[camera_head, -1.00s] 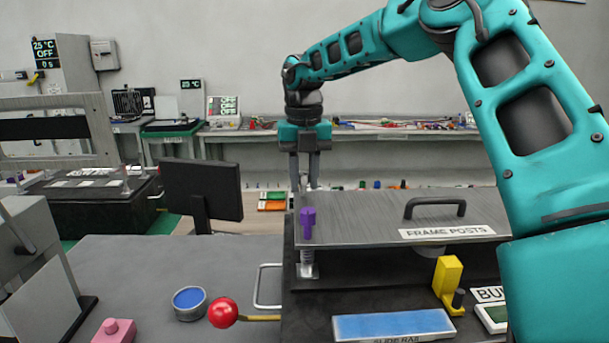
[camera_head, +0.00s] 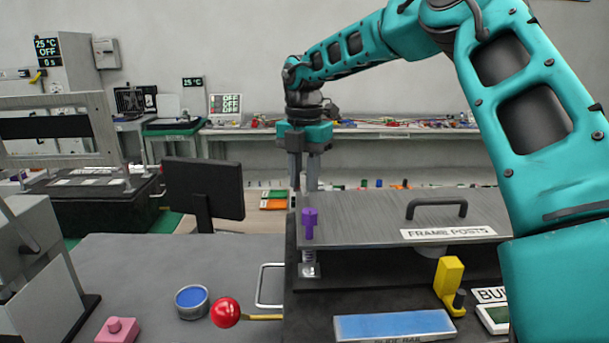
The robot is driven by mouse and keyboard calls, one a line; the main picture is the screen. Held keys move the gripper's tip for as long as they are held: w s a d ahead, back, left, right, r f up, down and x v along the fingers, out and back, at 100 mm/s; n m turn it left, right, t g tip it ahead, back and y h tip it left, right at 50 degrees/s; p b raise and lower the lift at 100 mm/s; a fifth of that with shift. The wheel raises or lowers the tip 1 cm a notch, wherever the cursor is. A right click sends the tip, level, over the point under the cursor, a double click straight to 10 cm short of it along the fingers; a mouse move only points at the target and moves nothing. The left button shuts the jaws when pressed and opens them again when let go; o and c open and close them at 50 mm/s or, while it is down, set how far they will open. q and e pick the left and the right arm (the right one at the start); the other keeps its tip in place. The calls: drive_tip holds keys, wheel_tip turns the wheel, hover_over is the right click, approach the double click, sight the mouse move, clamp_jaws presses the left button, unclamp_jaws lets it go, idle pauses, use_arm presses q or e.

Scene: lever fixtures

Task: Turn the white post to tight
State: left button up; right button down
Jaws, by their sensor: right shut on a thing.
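My right gripper (camera_head: 303,182) points straight down at the far left corner of the grey frame plate (camera_head: 360,215), which carries a "FRAME POSTS" label (camera_head: 448,232). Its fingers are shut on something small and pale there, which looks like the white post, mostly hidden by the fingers. A purple post (camera_head: 310,222) stands upright at the near left corner of the plate, in front of the gripper and apart from it. The post's turn state cannot be read. My left gripper is not in view.
A black handle (camera_head: 436,206) stands on the plate. In front are a yellow lever (camera_head: 449,277), a blue slide bar (camera_head: 392,325), a red ball knob (camera_head: 225,312), a blue-topped round dish (camera_head: 191,301) and a pink block (camera_head: 118,331). A dark monitor (camera_head: 203,190) stands at left.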

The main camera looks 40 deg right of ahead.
drive_tip(key=shift+d+r, duration=0.1)
drive_tip(key=shift+r, duration=0.05)
drive_tip(key=c, duration=0.9)
unclamp_jaws()
drive_tip(key=shift+c, duration=0.2)
wheel_tip(320, 180, up, 13)
drive_tip(key=p, duration=0.1)
